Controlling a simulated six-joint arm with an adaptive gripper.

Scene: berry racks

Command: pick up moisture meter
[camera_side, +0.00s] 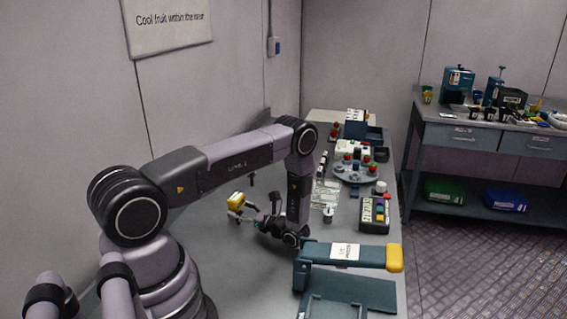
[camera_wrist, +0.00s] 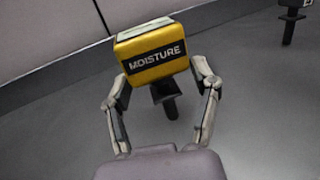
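The moisture meter has a yellow head with a black "MOISTURE" label and a dark stem below it; it shows in the wrist view (camera_wrist: 155,55) and in the side view (camera_side: 236,199). It is near the wall side of the grey table. My gripper (camera_wrist: 161,82) is open, with one finger on each side of the meter's head and stem. In the side view my gripper (camera_side: 246,215) reaches towards the meter from the right, low over the table. Whether either finger touches the meter cannot be told. The lower end of the stem is seen against the table.
A dark upright object (camera_wrist: 290,20) stands behind the meter to the right. In the side view, a keypad box (camera_side: 374,213), a round tray of fruit (camera_side: 355,175) and a blue press with a yellow end (camera_side: 345,252) stand right of my arm. The wall is close behind.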

